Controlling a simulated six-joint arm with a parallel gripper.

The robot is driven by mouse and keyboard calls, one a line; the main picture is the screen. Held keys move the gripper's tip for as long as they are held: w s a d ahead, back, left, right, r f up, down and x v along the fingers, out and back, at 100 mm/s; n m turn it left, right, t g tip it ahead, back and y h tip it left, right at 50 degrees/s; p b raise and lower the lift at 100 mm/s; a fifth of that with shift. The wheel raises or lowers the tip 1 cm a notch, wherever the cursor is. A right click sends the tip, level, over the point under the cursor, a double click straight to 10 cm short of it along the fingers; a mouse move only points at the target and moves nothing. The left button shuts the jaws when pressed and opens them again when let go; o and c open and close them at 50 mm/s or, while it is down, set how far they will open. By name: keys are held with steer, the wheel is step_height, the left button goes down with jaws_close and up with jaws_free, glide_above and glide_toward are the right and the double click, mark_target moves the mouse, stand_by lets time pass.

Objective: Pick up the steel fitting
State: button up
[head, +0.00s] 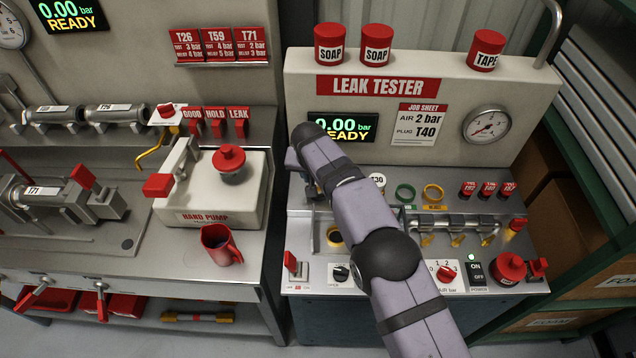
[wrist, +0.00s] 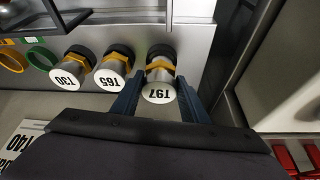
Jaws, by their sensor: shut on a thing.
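The steel fitting marked T97 (wrist: 160,76) has a white labelled end, a yellow band and a dark far end. In the wrist view my gripper (wrist: 157,86) has its two blue fingers on either side of it, shut on it. I cannot tell whether it is clear of the surface behind it. Two similar fittings, T65 (wrist: 112,75) and T30 (wrist: 72,72), stand in a row beside it.
A green ring (head: 405,193) and a yellow ring (head: 433,192) lie right of the fittings. The leak tester panel (head: 300,95) rises behind. The hand pump (head: 215,195) stands on the left bench, with a red mug (head: 220,245) in front.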

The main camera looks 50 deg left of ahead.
step_height(320, 180, up, 8)
steer(key=shift+b, duration=0.5)
steer(key=shift+d, duration=0.15)
steer(key=shift+w+d+f+p, duration=0.1)
steer(key=shift+d+f+p, duration=0.05)
steer(key=shift+d+p, duration=0.65)
steer(key=s+d+f+p, duration=0.2)
steer(key=s+d+p, duration=0.2)
steer(key=d, duration=0.6)
steer(key=shift+s+d+f+p, duration=0.35)
steer(key=shift+s+f+p, duration=0.05)
steer(key=shift+s, duration=0.3)
steer(key=shift+f+b, duration=2)
steer(key=shift+f, duration=0.75)
steer(key=shift+f+b, duration=1.75)
steer(key=shift+b, duration=0.75)
